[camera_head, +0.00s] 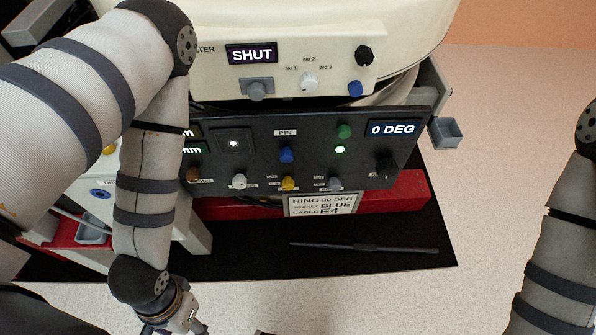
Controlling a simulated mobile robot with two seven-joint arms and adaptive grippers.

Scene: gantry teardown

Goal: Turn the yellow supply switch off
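The yellow supply switch (289,183) is a small knob low on the black control panel (260,170), left of a grey knob. Small labels sit around it, too small to read surely. A green lamp (340,149) on the panel is lit. My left gripper (180,318) is at the bottom edge, below and left of the panel and apart from the switch. Only its wrist end shows and its fingers are cut off or unclear. My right arm is at the right edge and its gripper is out of view.
Other knobs crowd the switch: a blue one (286,155), a white one (239,181) and a grey one (335,184). Above is a cream panel (310,90) reading SHUT. A dark bar (364,247) lies on the black mat (340,270). My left arm hides the panel's left end.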

